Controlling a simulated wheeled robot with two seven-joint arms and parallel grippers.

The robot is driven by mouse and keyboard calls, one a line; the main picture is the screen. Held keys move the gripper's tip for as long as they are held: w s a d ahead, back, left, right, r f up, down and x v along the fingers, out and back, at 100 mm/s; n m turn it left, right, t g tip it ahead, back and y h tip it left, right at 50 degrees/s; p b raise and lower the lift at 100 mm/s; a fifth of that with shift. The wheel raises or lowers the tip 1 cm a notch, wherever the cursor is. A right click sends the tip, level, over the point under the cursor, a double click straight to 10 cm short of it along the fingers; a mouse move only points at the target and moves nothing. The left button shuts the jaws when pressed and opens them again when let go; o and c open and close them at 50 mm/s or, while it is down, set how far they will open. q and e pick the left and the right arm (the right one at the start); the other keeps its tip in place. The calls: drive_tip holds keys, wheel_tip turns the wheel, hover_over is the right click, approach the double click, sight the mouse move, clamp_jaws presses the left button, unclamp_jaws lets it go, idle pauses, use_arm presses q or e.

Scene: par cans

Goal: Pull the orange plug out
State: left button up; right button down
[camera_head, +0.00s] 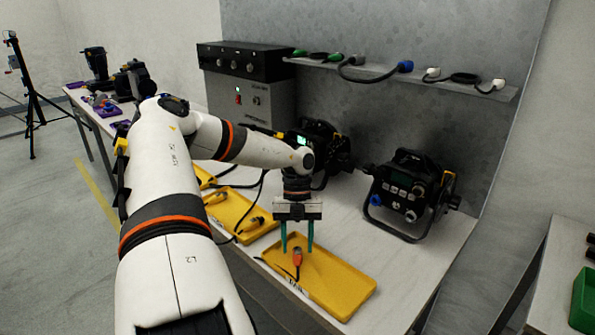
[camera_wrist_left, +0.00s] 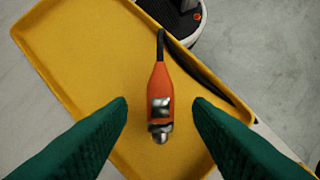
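The orange plug (camera_head: 297,258) lies in the front yellow tray (camera_head: 345,290) and is not seen inserted in any socket. In the left wrist view the plug (camera_wrist_left: 159,85) has a metal end towards the bottom of the picture and a black cable leaving its top. The cable runs over the tray edge (camera_wrist_left: 60,90). My left gripper (camera_head: 297,248) points down over the tray with its green fingers apart. In the left wrist view the fingertips (camera_wrist_left: 160,106) are on either side of the plug, with a gap on each side. My right gripper is not in view.
Other yellow trays (camera_head: 240,212) with connectors stand left of the front tray. Black par cans (camera_head: 408,190) stand behind on the white table (camera_head: 450,235). A grey control box (camera_head: 245,95) is at the back. A shelf (camera_head: 400,75) with cables is on the wall.

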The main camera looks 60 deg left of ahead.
use_arm(q)
drive_tip(key=v, duration=1.2)
drive_tip(key=shift+r, duration=0.1)
